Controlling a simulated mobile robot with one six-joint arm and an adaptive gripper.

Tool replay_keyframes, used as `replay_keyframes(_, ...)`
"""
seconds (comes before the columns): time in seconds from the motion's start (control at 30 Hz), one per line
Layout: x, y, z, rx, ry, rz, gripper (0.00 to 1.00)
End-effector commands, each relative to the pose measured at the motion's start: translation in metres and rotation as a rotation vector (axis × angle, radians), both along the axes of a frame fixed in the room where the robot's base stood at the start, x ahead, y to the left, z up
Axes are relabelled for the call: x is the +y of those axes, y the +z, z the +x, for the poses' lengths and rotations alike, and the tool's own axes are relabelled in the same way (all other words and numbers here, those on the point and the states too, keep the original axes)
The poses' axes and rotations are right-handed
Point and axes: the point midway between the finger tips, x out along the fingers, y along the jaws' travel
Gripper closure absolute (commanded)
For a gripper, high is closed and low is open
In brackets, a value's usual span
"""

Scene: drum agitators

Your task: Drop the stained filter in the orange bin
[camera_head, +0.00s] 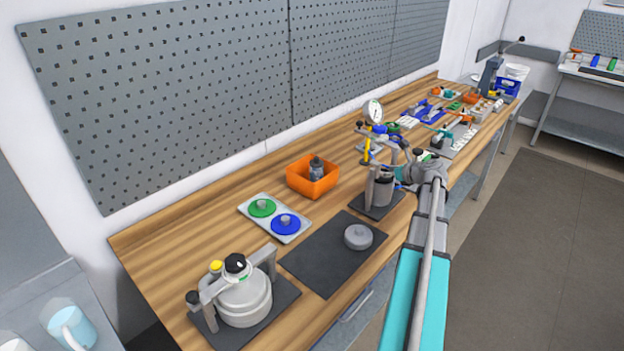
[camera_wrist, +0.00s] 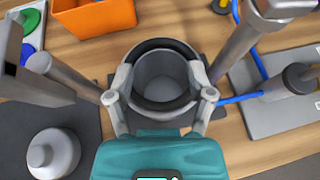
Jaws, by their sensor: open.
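The orange bin (camera_head: 313,180) stands on the workbench, and part of it shows at the top left of the wrist view (camera_wrist: 98,17). A dark cylindrical piece (camera_head: 317,168) with a narrower top is in the bin. It may be the stained filter, but I cannot tell for sure. My gripper (camera_wrist: 160,96) is open and empty, with its fingertips on either side of an open grey cup (camera_wrist: 162,76) with a black rim. Whether they touch it is unclear. The cup looks empty inside. It also shows in the head view (camera_head: 383,191), right of the bin.
A grey knobbed lid (camera_head: 358,237) lies on a dark mat (camera_head: 318,262). A tray (camera_head: 291,228) with green and blue discs is left of it. A clamped pot (camera_head: 245,300) stands at the near left. A dial gauge stand (camera_head: 372,112) and tools fill the bench beyond.

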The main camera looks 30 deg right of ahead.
Motion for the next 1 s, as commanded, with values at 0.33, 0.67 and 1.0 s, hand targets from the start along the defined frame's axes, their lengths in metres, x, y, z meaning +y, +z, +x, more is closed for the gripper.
replay_keyframes(0.33,-0.003,0.023,-0.034,0.0,-0.002,-0.001,0.31)
replay_keyframes(0.67,-0.004,0.026,-0.045,0.0,0.001,0.0,0.31)
replay_keyframes(1.0,-0.004,0.026,-0.045,0.0,0.0,-0.001,0.31)
